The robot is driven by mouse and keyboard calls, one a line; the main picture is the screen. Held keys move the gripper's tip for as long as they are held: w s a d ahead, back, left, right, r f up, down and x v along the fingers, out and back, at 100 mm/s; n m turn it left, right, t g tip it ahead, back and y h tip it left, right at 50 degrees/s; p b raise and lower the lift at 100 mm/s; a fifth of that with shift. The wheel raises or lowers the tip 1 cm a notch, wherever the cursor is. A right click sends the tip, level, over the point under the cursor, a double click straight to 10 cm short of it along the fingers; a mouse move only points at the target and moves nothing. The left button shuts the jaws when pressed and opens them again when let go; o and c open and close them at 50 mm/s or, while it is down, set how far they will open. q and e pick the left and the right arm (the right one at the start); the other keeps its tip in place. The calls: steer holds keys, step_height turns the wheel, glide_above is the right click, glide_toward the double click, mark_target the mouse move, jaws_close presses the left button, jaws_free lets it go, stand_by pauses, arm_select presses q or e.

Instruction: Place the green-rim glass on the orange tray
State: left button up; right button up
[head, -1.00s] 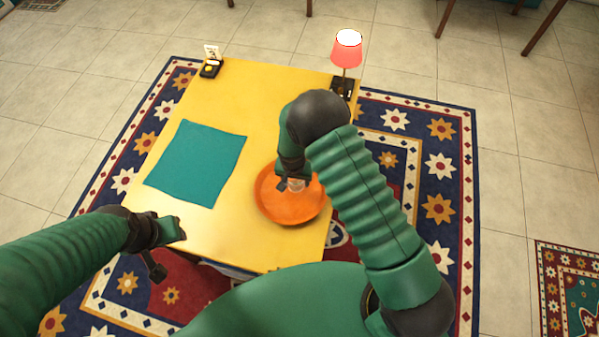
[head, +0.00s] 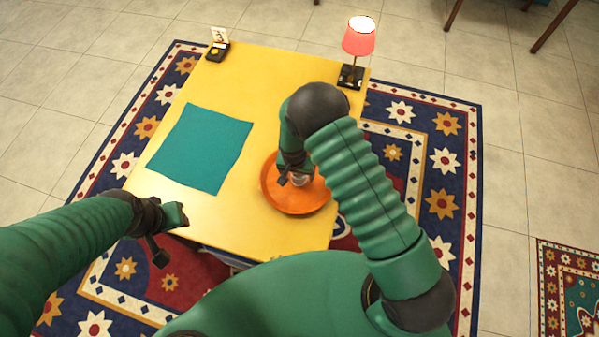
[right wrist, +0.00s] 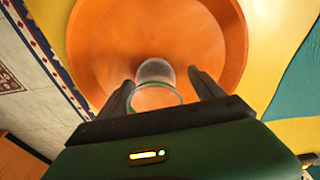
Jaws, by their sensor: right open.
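The orange tray (head: 292,204) lies on the yellow table, near its right edge in the head view. The clear glass (head: 299,180) is over the tray, partly hidden by my right gripper. In the right wrist view the glass (right wrist: 155,71) shows its green rim towards the camera, with the orange tray (right wrist: 100,62) behind it. It looks upright on the tray. My right gripper (right wrist: 160,92) is open, one finger on each side of the glass, with gaps visible. My left gripper (head: 166,234) is open and empty at the table's front left edge.
A teal cloth (head: 201,150) lies flat on the yellow table (head: 255,110). A red-shaded lamp (head: 358,37) stands at the back right corner. A small black holder with a card (head: 217,50) stands at the back left. The table between them is clear.

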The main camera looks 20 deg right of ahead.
steer(key=shift+a+r, duration=0.35)
steer(key=shift+r, duration=0.25)
step_height(320, 180, up, 14)
steer(key=s+d, duration=0.1)
steer(key=s, duration=0.2)
steer(key=s+d+r+n, duration=0.2)
steer(key=s+r+n, duration=0.1)
steer(key=s, duration=0.3)
steer(key=s+d+r+n+t, duration=0.1)
steer(key=s+d+r+n, duration=0.1)
steer(key=s+r, duration=0.3)
steer(key=shift+s+d+r+n+y+b, duration=0.4)
steer(key=shift+s+n+b, duration=0.1)
steer(key=shift+s, duration=0.15)
steer(key=shift+w+d+f, duration=0.15)
steer(key=shift+d, duration=0.1)
steer(key=shift+a, duration=0.2)
